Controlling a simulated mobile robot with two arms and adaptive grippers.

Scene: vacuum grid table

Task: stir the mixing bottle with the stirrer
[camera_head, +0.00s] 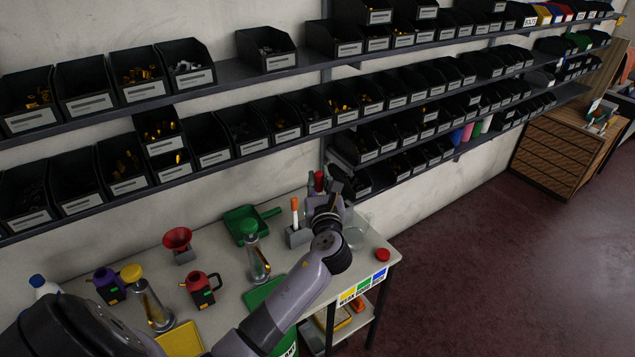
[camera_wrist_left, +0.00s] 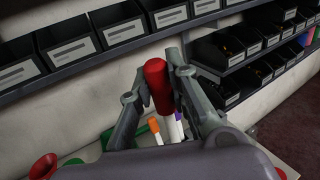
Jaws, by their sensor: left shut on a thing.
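My left gripper (camera_head: 321,196) is at the back right of the white table. In the left wrist view its fingers (camera_wrist_left: 158,84) are shut around a red handle (camera_wrist_left: 157,92), probably the stirrer's. The red handle's top also shows in the head view (camera_head: 319,181); its lower part is hidden by my gripper. A clear glass vessel (camera_head: 356,237) is right of my gripper. I cannot tell which is the mixing bottle. My right gripper is not in view.
A grey holder (camera_head: 298,238) with an orange-topped marker (camera_head: 295,211) stands just left of my gripper. Shelves of black bins (camera_head: 265,48) line the wall behind. A green dustpan (camera_head: 247,218), red funnel (camera_head: 178,239) and red can (camera_head: 202,288) share the table.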

